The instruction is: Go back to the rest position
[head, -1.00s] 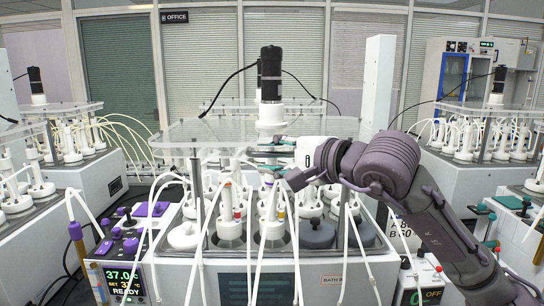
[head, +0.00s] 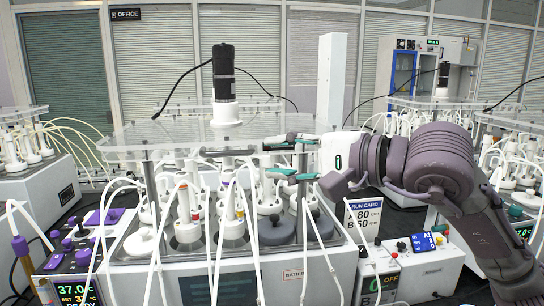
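My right gripper (head: 281,159) reaches in from the right in the head view. Its fingers point left and are spread apart, with nothing seen between them. It is at the right front part of the clear plate (head: 180,138) of the middle reactor bath, above the bottles. White-capped bottles (head: 186,228) with pale tubes stand in the bath (head: 240,275). The black motor (head: 224,72) stands upright on the plate. Whether the fingers touch the plate or tubes cannot be told. My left gripper is not in view.
A run card (head: 364,222) and control boxes (head: 425,262) stand right of the bath, below my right arm. A purple-knobbed controller (head: 75,258) is at the left. More reactor baths stand on both sides. Tubes hang in front of the middle bath.

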